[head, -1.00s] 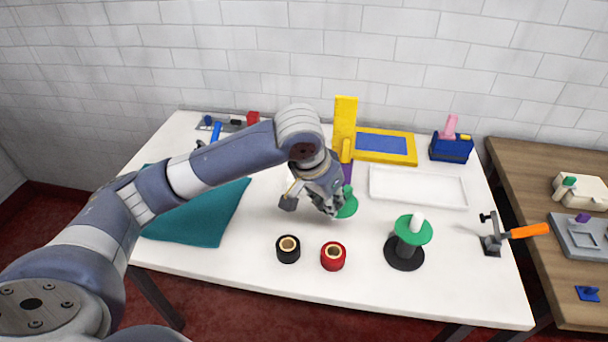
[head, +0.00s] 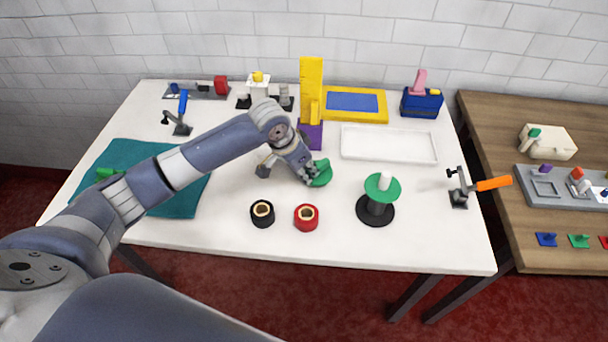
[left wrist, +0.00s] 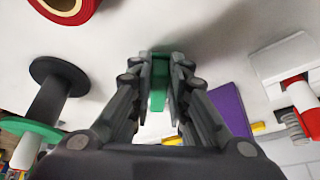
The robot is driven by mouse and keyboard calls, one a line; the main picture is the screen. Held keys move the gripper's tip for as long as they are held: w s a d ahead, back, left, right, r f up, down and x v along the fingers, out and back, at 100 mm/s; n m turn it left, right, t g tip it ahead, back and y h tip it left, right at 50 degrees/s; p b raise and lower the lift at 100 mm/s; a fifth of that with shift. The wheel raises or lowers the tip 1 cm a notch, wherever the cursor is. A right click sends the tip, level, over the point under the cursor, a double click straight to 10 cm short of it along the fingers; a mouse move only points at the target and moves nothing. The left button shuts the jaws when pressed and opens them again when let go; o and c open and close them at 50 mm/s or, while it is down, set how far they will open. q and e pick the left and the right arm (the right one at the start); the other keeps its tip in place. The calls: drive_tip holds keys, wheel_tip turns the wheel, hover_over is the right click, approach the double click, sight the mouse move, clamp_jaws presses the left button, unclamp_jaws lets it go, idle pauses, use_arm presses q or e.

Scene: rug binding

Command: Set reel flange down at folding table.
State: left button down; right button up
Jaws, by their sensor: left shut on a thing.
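A green reel flange (head: 321,173) is in the jaws of my left gripper (head: 311,178), above or on the white folding table (head: 240,240), near its middle. In the left wrist view the fingers (left wrist: 160,66) are closed on a narrow green part of the flange (left wrist: 158,88). The flange looks tilted, and the fingers partly hide it. I cannot tell whether it touches the tabletop. A second green disc (head: 380,188) sits on a black-based reel (head: 375,212) to the right. My right gripper is not in view.
A black roll (head: 262,213) and a red roll (head: 306,217) stand in front of the gripper. A white tray (head: 390,158), a yellow-and-purple stand (head: 311,95) and a blue-panelled yellow frame (head: 355,117) are behind. A teal cloth (head: 185,205) lies left, an orange-handled clamp (head: 490,184) right.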

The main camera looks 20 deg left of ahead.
use_arm(q)
drive_tip(key=shift+f, duration=1.55)
drive_tip(key=c, duration=1.5)
unclamp_jaws()
drive_tip(key=shift+f, duration=0.15)
drive_tip(key=shift+c, duration=0.2)
drive_tip(key=v, duration=1.2)
drive_tip(key=shift+r, duration=0.2)
